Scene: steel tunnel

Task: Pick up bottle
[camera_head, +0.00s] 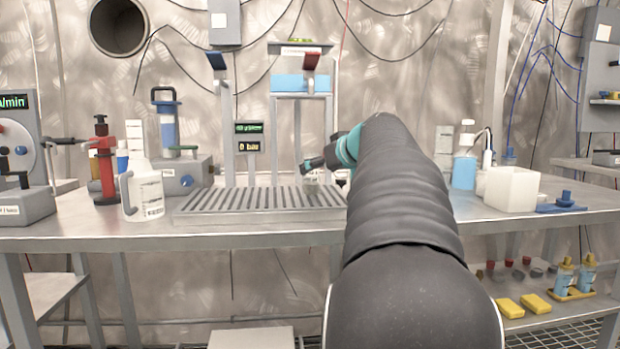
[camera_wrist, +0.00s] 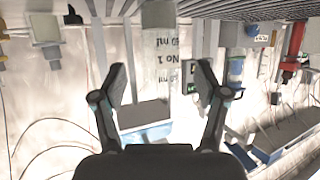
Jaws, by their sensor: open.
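My gripper (camera_head: 318,163) reaches over the rack of bars on the bench, largely hidden by my arm in the head view. In the wrist view its two dark fingers (camera_wrist: 163,80) stand apart. A pale, see-through vessel with dark upside-down print (camera_wrist: 162,52), partly readable as "No 1" and "ml", shows between and beyond the fingers. Its outline is faint, and I cannot tell whether the fingers touch it. A bottle with blue liquid (camera_head: 464,170) stands right of my arm. A white bottle with a label and handle (camera_head: 148,192) stands at the left.
The slatted rack (camera_head: 262,202) lies under the gripper, with a metal stand (camera_head: 301,96) behind it. A grey device with a glass column (camera_head: 180,175) stands to the left. The bench's front strip is clear.

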